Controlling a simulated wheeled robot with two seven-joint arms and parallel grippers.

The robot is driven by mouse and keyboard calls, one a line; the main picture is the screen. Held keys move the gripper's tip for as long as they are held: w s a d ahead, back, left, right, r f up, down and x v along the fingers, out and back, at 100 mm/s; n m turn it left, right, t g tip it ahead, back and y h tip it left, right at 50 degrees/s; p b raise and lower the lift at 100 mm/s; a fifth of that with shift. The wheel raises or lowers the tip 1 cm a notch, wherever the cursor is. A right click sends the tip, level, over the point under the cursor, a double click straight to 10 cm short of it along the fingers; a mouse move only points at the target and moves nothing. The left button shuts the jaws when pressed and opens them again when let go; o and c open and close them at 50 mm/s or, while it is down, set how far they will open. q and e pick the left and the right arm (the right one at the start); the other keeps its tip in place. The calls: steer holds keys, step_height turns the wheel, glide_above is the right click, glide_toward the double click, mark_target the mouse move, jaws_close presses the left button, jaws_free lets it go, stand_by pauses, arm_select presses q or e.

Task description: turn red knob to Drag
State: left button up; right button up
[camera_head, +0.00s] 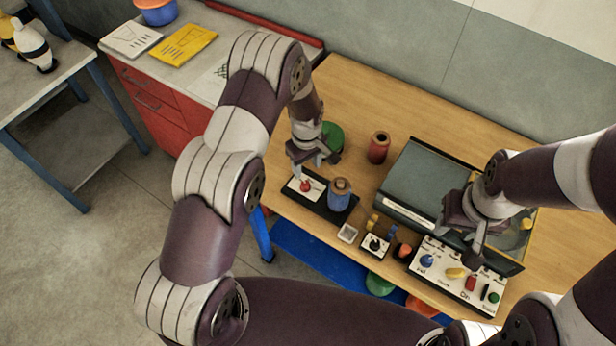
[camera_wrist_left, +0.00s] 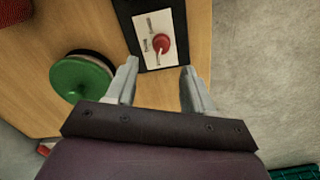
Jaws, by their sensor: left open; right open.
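The red knob (camera_head: 305,185) sits on a white plate set on a black base (camera_head: 322,207) near the table's left front edge. In the left wrist view the red knob (camera_wrist_left: 161,41) stands on its white plate (camera_wrist_left: 147,23), with dark markings beside it that are too small to read. My left gripper (camera_head: 314,163) is just behind and above the knob. Its fingers (camera_wrist_left: 155,82) are open and apart, with the knob ahead of the gap between them and not touched. My right gripper (camera_head: 477,240) is open above the panel at the right.
A blue spool (camera_head: 340,196) stands close right of the knob, on the same base. A green round object (camera_head: 332,136) is behind my left gripper; a red spool (camera_head: 378,147) is further right. A control panel (camera_head: 455,276) with coloured knobs lies under my right gripper.

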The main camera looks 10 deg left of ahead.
mark_target(305, 183)
arm_select(q)
steer(key=f, duration=0.2)
steer(key=f+p, duration=0.1)
steer(key=f, duration=0.1)
steer(key=f+p, duration=0.1)
steer(key=f, duration=0.2)
steer(key=shift+a+f, duration=0.1)
steer(key=shift+a, duration=0.15)
steer(key=shift+d+f, duration=0.1)
steer(key=shift+f, duration=0.5)
jaws_close()
